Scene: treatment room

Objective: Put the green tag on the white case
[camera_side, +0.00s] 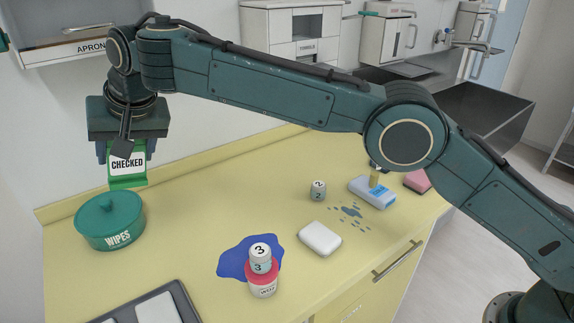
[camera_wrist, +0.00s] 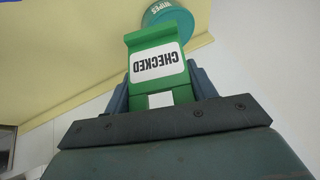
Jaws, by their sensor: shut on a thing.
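The green tag (camera_side: 127,180), with a white label reading CHECKED, hangs upright in my gripper (camera_side: 126,152). In the wrist view the tag (camera_wrist: 158,62) sits between the two fingers of my gripper (camera_wrist: 160,88), which is shut on it. The tag is in the air near the teal wipes tub, well to the left of the white case. The white case (camera_side: 320,238), a small rounded box, lies flat on the yellow counter near the middle of the side view. Nothing lies on its top. It does not show in the wrist view.
A teal wipes tub (camera_side: 108,222) stands at the counter's left. A red-and-white jar (camera_side: 263,286) with a numbered piece on top stands by a blue patch (camera_side: 232,262). A small numbered cylinder (camera_side: 318,191), a blue-white box (camera_side: 371,192) and a dark tray (camera_side: 184,303) are also there.

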